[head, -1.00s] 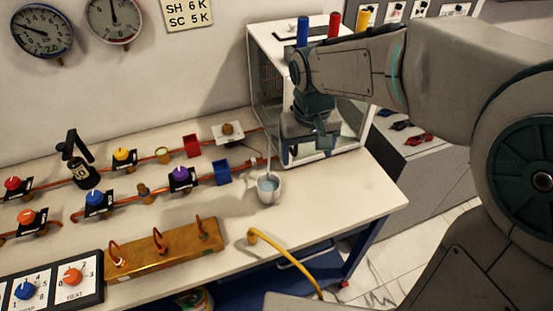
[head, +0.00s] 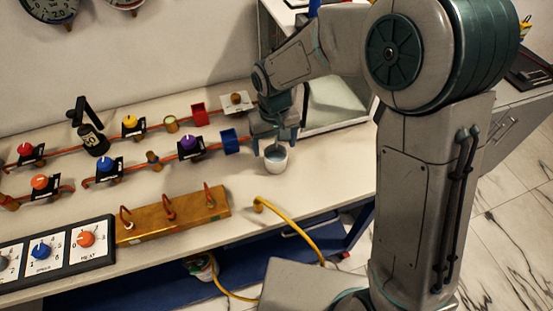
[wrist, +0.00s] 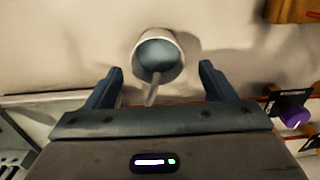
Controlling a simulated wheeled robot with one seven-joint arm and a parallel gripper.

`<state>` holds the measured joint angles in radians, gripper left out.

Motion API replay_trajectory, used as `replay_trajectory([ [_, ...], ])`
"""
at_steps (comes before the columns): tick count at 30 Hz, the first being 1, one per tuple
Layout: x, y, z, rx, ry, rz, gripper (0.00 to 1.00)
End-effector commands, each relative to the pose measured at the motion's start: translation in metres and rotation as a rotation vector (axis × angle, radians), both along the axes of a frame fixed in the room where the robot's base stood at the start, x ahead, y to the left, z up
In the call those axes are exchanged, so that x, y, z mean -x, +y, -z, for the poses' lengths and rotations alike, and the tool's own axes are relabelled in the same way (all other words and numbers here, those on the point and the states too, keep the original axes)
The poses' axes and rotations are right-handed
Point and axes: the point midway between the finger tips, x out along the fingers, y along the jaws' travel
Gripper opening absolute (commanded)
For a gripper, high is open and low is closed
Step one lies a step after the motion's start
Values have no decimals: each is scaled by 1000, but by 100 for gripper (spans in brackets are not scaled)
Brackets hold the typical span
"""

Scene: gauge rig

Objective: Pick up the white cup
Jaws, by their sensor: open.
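The white cup (head: 276,164) stands upright on the white bench top, with bluish-grey contents inside. In the wrist view the cup (wrist: 136,50) sits just beyond the fingertips, between their lines, with a pale stick-like thing leaning out of it towards me. My gripper (head: 274,143) is over the cup's back side in the head view. It also shows in the wrist view (wrist: 164,80), open, with one finger to each side and nothing between the pads. Whether a finger touches the cup cannot be told.
A blue box (head: 230,142) stands close left of my gripper, beside the purple knob (head: 187,142). A brass block (head: 172,214) with red loops lies front left. A yellow hose (head: 285,221) curves over the front edge. A glass-fronted case (head: 335,105) stands behind right.

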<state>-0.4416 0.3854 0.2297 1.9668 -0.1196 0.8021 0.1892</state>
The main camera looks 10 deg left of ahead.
Motion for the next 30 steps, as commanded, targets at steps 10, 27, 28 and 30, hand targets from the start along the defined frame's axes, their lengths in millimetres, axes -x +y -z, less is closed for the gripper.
replay_trajectory([
  [10,-2,-3,42,2,3,-2,77],
  [27,-3,-2,51,0,0,-1,29],
  [28,-3,-2,51,0,0,-1,29],
  [30,-3,-2,51,0,0,-1,25],
])
